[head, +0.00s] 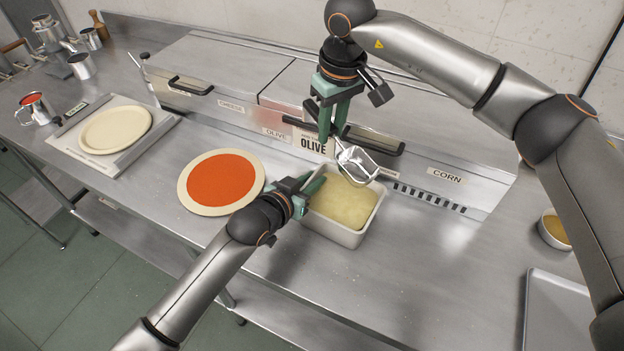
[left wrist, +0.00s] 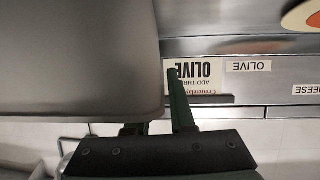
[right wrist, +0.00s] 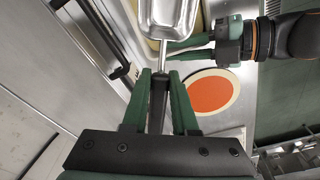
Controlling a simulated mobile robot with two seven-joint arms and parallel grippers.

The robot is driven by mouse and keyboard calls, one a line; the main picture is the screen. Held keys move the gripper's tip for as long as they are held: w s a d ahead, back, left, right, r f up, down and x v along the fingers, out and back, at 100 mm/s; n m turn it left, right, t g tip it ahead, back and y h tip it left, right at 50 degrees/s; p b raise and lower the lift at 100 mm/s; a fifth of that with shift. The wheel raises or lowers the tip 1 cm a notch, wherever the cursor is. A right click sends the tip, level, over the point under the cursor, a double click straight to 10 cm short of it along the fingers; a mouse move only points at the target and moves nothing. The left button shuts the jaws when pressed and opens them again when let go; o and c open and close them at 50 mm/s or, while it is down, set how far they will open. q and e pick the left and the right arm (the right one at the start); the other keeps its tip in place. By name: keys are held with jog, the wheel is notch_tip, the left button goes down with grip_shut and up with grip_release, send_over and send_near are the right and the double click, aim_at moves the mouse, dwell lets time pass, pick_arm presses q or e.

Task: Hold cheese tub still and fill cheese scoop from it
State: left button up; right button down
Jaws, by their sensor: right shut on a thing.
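The cheese tub (head: 341,233) is a pale rectangular container of yellow shredded cheese (head: 343,203) on the steel counter. My left gripper (head: 312,185) is at its left side, fingers apart; the left wrist view shows the tub's grey wall (left wrist: 80,60) hiding part of one finger, the other just outside it (left wrist: 160,110). I cannot tell if they touch it. My right gripper (head: 332,130) points down, shut on the handle of the metal cheese scoop (head: 357,165). The scoop's bowl hangs above the tub's back part and looks empty; it also shows in the right wrist view (right wrist: 167,15).
A pizza base with red sauce (head: 222,180) lies left of the tub. A plain base (head: 115,130) sits on a scale at the far left. Lidded bins with an OLIVE sign (head: 313,144) stand behind. A bowl (head: 555,228) and grey tray (head: 556,310) are at right.

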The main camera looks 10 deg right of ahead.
pick_arm(q)
grip_shut()
dwell(1.1)
